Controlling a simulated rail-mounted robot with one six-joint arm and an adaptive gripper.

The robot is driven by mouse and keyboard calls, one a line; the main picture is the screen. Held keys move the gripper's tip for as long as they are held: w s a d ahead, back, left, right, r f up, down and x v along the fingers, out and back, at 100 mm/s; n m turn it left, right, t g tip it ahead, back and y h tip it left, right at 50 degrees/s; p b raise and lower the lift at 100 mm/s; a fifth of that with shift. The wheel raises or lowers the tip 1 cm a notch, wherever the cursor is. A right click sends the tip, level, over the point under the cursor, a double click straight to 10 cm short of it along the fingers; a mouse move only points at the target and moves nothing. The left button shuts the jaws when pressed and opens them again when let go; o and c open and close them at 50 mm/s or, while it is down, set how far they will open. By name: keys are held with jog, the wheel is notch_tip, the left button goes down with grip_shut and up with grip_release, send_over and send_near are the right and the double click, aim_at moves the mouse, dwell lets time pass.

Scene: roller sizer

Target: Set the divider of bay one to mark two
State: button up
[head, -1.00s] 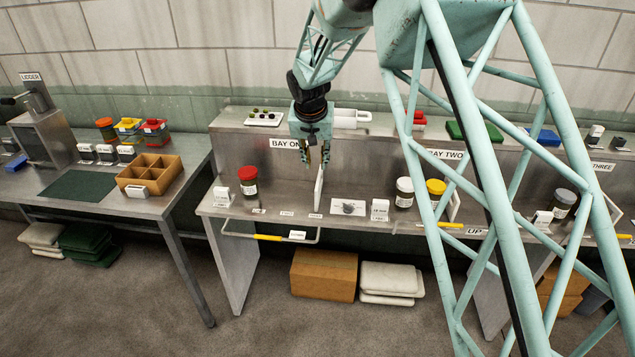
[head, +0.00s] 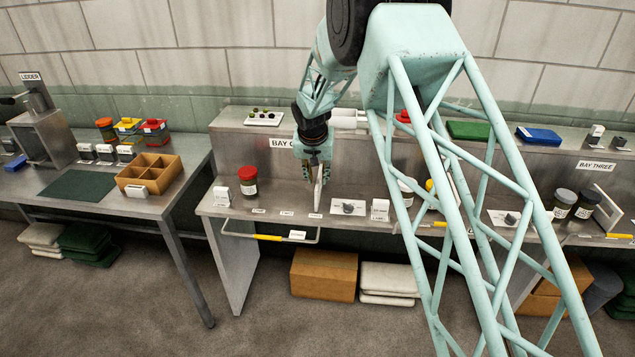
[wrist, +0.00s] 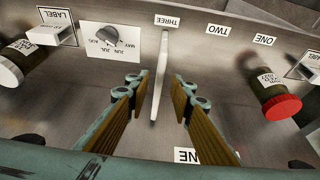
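The divider of bay one is a thin white upright panel (head: 318,192). In the wrist view the divider (wrist: 160,80) has its front end at the label marked three (wrist: 166,20). The label marked two (wrist: 218,30) and the label marked one (wrist: 264,40) lie to the right there, with clear counter between. My gripper (wrist: 158,84) is open, with one finger on each side of the divider and visible gaps to it. In the head view my gripper (head: 318,180) is at the upper part of the divider, and its fingers are partly hidden.
A red-lidded jar (head: 247,182) stands left of the divider, beside a label block (head: 222,197). A dial card (head: 348,207) lies just right of the divider. A rail with a yellow grip (head: 269,237) runs along the front edge. The bay's back wall (head: 262,165) is close behind.

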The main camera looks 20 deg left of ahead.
aim_at(318, 183)
jog(key=shift+x, duration=1.45)
jog(key=shift+c, duration=0.9)
grip_shut()
